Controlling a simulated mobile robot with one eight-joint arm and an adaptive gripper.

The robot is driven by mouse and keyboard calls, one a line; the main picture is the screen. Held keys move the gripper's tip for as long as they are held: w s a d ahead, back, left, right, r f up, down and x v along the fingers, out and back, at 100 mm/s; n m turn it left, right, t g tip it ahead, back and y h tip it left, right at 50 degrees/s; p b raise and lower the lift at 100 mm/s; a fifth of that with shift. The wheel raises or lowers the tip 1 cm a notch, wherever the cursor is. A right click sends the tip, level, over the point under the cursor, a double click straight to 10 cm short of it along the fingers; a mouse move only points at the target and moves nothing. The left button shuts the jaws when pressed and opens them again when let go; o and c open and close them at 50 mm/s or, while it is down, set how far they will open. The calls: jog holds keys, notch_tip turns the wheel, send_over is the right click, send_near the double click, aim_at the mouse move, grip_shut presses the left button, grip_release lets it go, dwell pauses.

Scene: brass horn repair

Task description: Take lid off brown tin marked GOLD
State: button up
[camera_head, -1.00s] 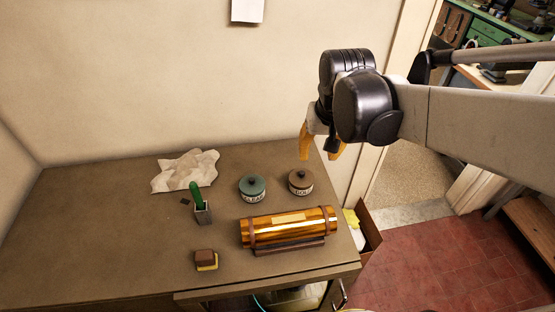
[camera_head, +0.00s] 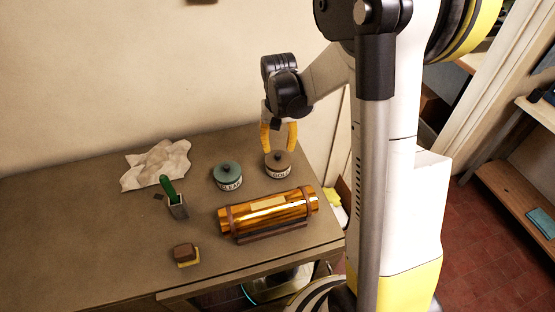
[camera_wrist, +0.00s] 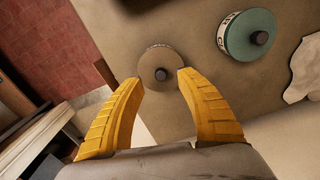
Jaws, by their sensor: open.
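The brown tin (camera_head: 278,170) with the label GOLD stands upright on the bench, its brown lid on top with a small dark knob. In the wrist view the brown tin's lid and knob (camera_wrist: 161,75) show from above, between and just beyond the fingertips. My gripper (camera_head: 278,148) is open, its yellow fingers pointing down right over the tin. It also shows in the wrist view (camera_wrist: 160,78), with nothing held. Whether the fingertips touch the lid I cannot tell.
A green-lidded tin (camera_head: 228,177) marked CLEAN stands just left of the brown tin. A shiny brass cylinder (camera_head: 268,212) lies on a cradle in front.

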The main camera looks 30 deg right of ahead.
aim_at(278, 154)
jog(key=f, duration=0.4)
jog(key=shift+w+f, duration=0.15)
jog(key=shift+w, duration=0.05)
grip_shut()
